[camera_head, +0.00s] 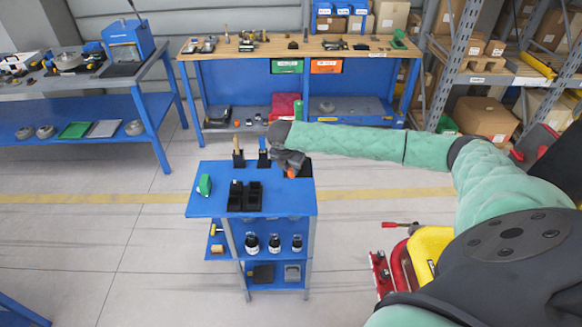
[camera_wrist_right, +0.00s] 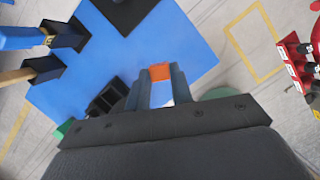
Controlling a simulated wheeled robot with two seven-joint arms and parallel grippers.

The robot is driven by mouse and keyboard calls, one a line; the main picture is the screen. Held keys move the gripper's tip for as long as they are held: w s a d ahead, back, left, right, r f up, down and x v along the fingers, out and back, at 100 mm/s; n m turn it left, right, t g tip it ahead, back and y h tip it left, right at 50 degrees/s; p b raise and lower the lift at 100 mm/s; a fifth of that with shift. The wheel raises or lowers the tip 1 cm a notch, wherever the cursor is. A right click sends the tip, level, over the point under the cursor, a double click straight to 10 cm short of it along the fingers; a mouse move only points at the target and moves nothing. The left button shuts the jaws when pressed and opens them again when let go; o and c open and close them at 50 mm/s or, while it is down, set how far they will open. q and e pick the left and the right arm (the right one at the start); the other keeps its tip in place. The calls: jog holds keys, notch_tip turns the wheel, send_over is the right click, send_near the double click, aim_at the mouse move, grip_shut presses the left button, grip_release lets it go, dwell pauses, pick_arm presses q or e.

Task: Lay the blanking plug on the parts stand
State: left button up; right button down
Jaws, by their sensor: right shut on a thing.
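My right gripper (camera_head: 290,166) is over the right rear part of the blue parts stand (camera_head: 220,208). In the right wrist view the gripper (camera_wrist_right: 160,75) is shut on a small orange piece, which I take for the blanking plug (camera_wrist_right: 160,71). The plug is seen against the blue top (camera_wrist_right: 100,65); whether it touches the top I cannot tell. In the head view a bit of orange (camera_head: 291,173) shows at the fingertips, and the rest is hidden. My left gripper is not in view.
On the stand are a black tray (camera_head: 245,197), a green item (camera_head: 204,184) and two black holders (camera_head: 238,158) with upright tools. A black square plate (camera_wrist_right: 125,10) lies on the top. Bottles (camera_head: 274,243) stand on the shelf below. A workbench (camera_head: 330,47) is behind.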

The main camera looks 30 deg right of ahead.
aim_at(290, 174)
jog(key=shift+w+a+r+p, duration=0.1)
jog(key=shift+r+p, duration=0.2)
jog(key=shift+p, duration=0.25)
jog(key=shift+a+f+b, duration=0.15)
jog(key=shift+f+b, duration=0.2)
jog(key=shift+f, duration=0.35)
jog(key=shift+b+x, duration=0.3)
jog(key=shift+x, duration=1.15)
jog(key=shift+s+a+f, duration=0.15)
jog(key=shift+f, duration=0.35)
jog(key=shift+s+a+f, duration=0.1)
jog(key=shift+s+f, duration=0.05)
jog(key=shift+f, duration=0.3)
jog(key=shift+f+b, duration=0.3)
jog(key=shift+f, duration=1.3)
jog(key=shift+f, duration=0.4)
jog(key=c, duration=1.1)
grip_release()
jog(key=shift+c, duration=0.2)
